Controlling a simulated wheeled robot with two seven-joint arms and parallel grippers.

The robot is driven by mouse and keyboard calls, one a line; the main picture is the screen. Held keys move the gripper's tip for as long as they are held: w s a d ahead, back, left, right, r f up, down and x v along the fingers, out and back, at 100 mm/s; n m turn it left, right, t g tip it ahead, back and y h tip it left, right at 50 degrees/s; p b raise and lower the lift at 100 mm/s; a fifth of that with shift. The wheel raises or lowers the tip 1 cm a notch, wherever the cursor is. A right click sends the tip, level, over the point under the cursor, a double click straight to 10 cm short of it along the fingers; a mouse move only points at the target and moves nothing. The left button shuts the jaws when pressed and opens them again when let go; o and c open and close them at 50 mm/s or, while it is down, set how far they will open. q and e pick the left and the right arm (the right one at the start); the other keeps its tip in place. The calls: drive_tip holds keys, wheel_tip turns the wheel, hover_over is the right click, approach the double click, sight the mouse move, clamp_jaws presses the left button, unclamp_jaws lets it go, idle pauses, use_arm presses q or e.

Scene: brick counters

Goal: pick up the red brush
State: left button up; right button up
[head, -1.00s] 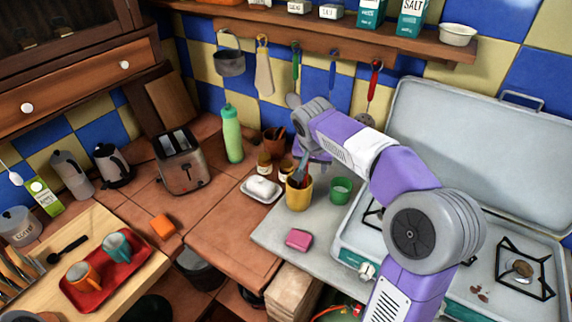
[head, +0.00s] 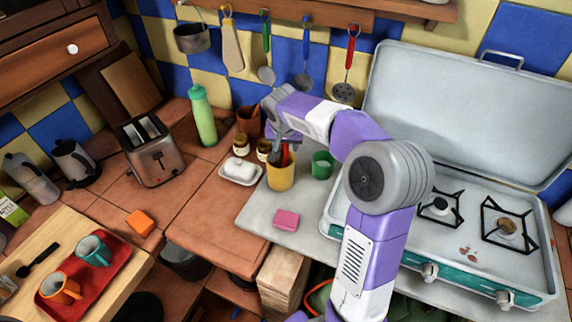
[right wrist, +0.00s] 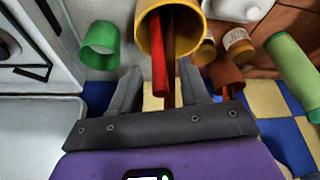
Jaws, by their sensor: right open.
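The yellow cup (head: 281,178) stands on the grey counter, left of the stove. A red brush (head: 286,154) stands in it, its top partly hidden by my right gripper. In the right wrist view the yellow cup (right wrist: 190,30) is tipped toward the camera by the viewing angle, and red handles (right wrist: 159,62) stick out of its mouth. My right gripper (right wrist: 161,82) is open, one finger on each side of the red handles, not closed on them. In the head view the right gripper (head: 284,135) is just above the cup. My left gripper is not in view.
A green cup (head: 322,165) stands just right of the yellow cup. Small jars (head: 241,145), a brown pot (head: 249,121) and a white butter dish (head: 240,171) stand behind and left. A pink block (head: 286,220) lies in front. The stove (head: 440,235) is to the right.

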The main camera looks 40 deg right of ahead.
clamp_jaws()
drive_tip(key=shift+r, duration=0.1)
